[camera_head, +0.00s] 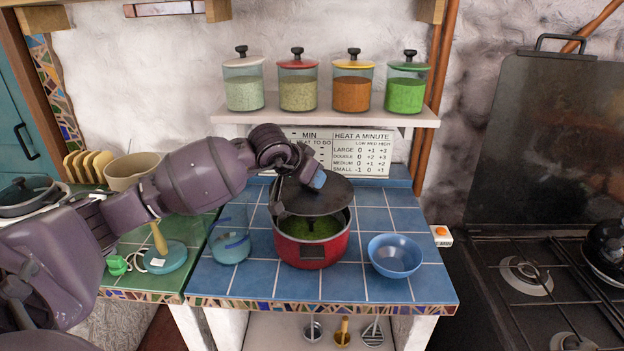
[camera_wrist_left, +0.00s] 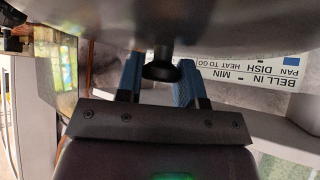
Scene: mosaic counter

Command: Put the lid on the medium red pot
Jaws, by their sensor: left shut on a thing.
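The red pot (camera_head: 312,250) stands on the blue-tiled counter (camera_head: 250,287), with green contents (camera_head: 310,228) showing at its front. The dark round lid (camera_head: 325,198) is over the back of the pot and hides the rear rim. Its front edge is apart from the pot's front rim; whether it touches at the back I cannot tell. My left gripper (camera_head: 316,181) is shut on the lid's knob. In the left wrist view the black knob (camera_wrist_left: 160,71) sits between the blue fingers, with the grey lid (camera_wrist_left: 230,22) filling the top. My right gripper is not in view.
A blue bowl (camera_head: 395,255) stands right of the pot, and a clear glass jar (camera_head: 230,240) stands left. A shelf (camera_head: 400,118) with several lidded jars is above and behind. The stove (camera_head: 530,285) is at the right. Front tiles are clear.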

